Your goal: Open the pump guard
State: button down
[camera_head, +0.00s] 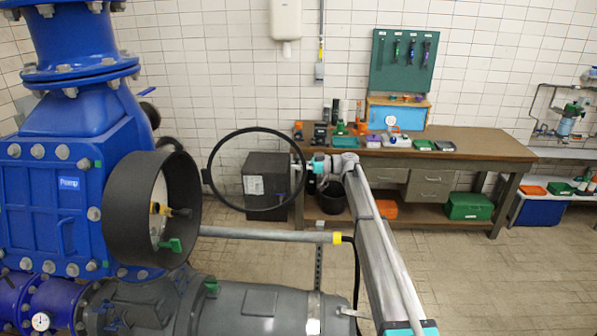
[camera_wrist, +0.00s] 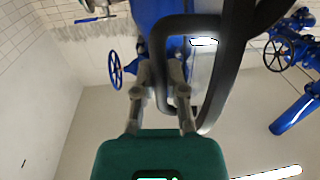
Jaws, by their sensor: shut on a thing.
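The pump guard (camera_head: 256,209) looks like a thin black ring, standing upright and swung out to the right of a black drum-shaped housing (camera_head: 184,215) on the pump. The ring's left side meets the housing's right rim. My gripper (camera_head: 304,168) is at the ring's right edge, shut on it. In the wrist view, black curved tubing of the guard (camera_wrist: 216,85) runs close in front of my gripper (camera_wrist: 160,70), between and beyond the fingers. The exact contact is partly hidden. The housing is open at the front, with a yellow and black part (camera_head: 170,211) inside.
The blue pump body (camera_head: 60,180) stands left. A grey horizontal pipe (camera_head: 270,234) passes below the ring. A dark box (camera_head: 266,175) stands on the floor behind it. A workbench (camera_head: 480,147) with tools is at the back right. Floor in front of the bench is clear.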

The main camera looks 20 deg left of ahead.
jog(key=shift+w+a, duration=0.1)
jog(key=c, duration=1)
grip_release()
jog(key=shift+o, duration=0.2)
jog(key=v, duration=1.2)
